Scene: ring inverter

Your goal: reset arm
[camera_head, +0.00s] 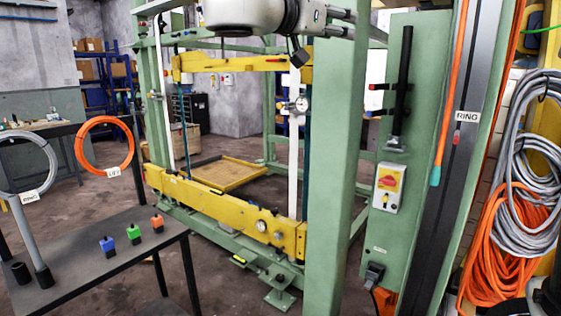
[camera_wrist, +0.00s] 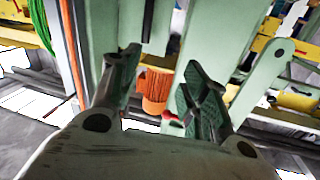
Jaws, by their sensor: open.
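My gripper (camera_wrist: 162,92) is open in the wrist view, its two dark fingers spread apart. An orange cylindrical thing (camera_wrist: 155,88) shows in the gap between the fingers; they are not closed on it, and I cannot tell how far beyond them it lies. A pale part of my arm crosses the top of the head view, where the gripper's fingers do not show clearly. The green machine frame (camera_head: 335,150) stands in the middle, with an upper yellow beam (camera_head: 225,64) and a lower yellow beam (camera_head: 215,207).
An orange ring (camera_head: 131,150) and a grey ring (camera_head: 57,150) stand there. A red-yellow switch (camera_head: 388,182) and hanging orange cable (camera_head: 490,265) are at right.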

